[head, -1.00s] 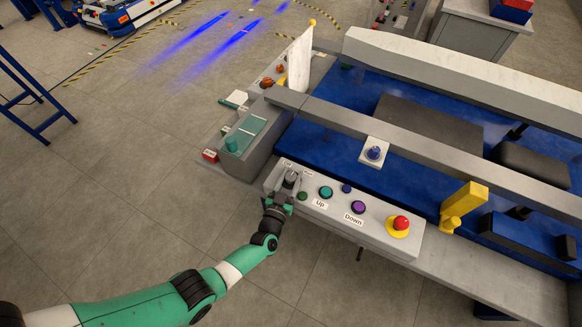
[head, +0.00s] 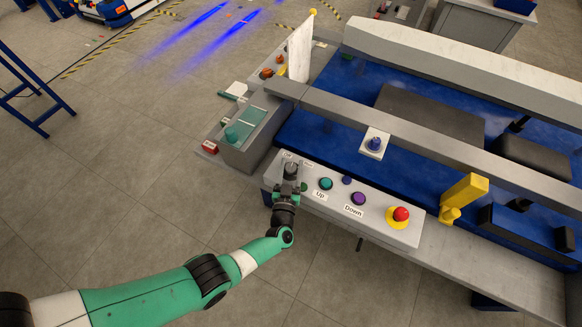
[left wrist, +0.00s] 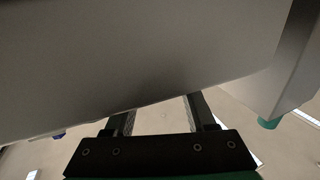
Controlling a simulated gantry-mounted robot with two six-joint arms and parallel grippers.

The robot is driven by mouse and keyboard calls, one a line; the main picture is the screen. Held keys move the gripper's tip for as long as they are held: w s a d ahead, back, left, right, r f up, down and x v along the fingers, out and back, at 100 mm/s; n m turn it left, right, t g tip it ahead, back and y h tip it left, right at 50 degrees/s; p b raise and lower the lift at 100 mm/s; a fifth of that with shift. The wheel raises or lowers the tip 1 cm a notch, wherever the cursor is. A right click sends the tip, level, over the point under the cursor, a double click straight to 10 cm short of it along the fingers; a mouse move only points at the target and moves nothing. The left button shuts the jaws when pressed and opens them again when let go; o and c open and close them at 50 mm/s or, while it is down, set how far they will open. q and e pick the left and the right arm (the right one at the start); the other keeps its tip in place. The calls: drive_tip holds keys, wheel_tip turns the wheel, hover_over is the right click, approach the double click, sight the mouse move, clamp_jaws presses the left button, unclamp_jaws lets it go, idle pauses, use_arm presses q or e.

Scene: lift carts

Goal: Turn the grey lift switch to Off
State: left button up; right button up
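The grey lift switch (head: 291,167) is at the left end of the grey control box, just behind small white labels too small to read surely. My left gripper (head: 289,178) is at the switch from the front and covers most of it, so its setting is hard to tell. In the left wrist view my left gripper's two fingers (left wrist: 160,112) stand apart. The grey box face (left wrist: 140,60) hides their tips and the switch, so contact cannot be told. My right gripper is in neither view.
The control box also carries a teal Up button (head: 326,184), a purple Down button (head: 358,198) and a red stop button (head: 401,214). A yellow post (head: 465,195) stands to the right. A grey case with a teal knob (head: 232,134) is to the left. The floor in front is free.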

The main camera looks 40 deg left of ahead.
use_arm(q)
drive_tip(key=shift+o, duration=1.4)
drive_tip(key=shift+f, duration=0.15)
drive_tip(key=shift+s, duration=0.1)
drive_tip(key=shift+s+d+p, duration=0.25)
drive_tip(key=shift+p, duration=0.05)
drive_tip(key=p+v, duration=0.4)
drive_tip(key=v, duration=0.7)
drive_tip(key=shift+w, duration=0.1)
